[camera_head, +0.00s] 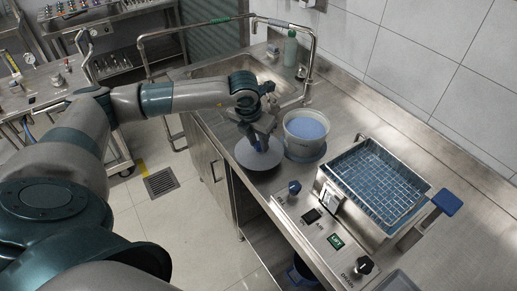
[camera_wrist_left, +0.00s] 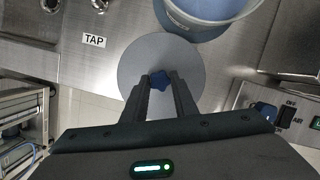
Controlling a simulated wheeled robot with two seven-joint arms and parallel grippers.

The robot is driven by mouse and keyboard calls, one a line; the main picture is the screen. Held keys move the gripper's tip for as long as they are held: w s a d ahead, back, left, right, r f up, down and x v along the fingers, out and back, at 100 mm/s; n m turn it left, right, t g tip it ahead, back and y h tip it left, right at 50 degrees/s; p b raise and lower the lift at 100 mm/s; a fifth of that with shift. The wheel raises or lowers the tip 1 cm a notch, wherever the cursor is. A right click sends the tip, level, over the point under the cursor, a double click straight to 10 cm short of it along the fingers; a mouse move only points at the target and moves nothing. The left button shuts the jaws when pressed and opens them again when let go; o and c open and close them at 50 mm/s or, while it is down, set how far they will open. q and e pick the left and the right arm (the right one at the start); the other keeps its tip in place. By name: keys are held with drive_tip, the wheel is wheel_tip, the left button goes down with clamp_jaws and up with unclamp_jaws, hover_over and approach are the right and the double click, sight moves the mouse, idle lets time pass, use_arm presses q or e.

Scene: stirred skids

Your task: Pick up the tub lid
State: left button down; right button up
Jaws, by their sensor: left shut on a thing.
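The tub lid (camera_head: 247,158) is a flat grey disc with a blue knob. My left gripper (camera_head: 261,146) reaches down over it from above at the counter's front edge. In the left wrist view the lid (camera_wrist_left: 138,64) lies under my fingers, and my left gripper (camera_wrist_left: 160,82) is shut on its blue knob (camera_wrist_left: 160,80). Whether the lid rests on the steel or is lifted clear, I cannot tell. The open tub (camera_head: 305,131), with blue contents, stands just right of the lid; its wall also shows in the left wrist view (camera_wrist_left: 190,22). My right gripper is not in view.
A steel counter (camera_head: 300,172) runs along the tiled wall. A sink (camera_head: 215,69) lies behind, with a bottle (camera_head: 290,48) beside it. A wire basket (camera_head: 378,178) sits in a device to the right, with a control panel (camera_head: 322,222) in front. A "TAP" label (camera_wrist_left: 94,41) marks the counter.

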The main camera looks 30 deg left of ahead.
sight(258, 145)
use_arm(q)
wheel_tip(258, 145, up, 6)
drive_tip(key=shift+r+b, duration=0.2)
drive_tip(key=shift+b, duration=0.95)
drive_tip(key=shift+r, duration=0.45)
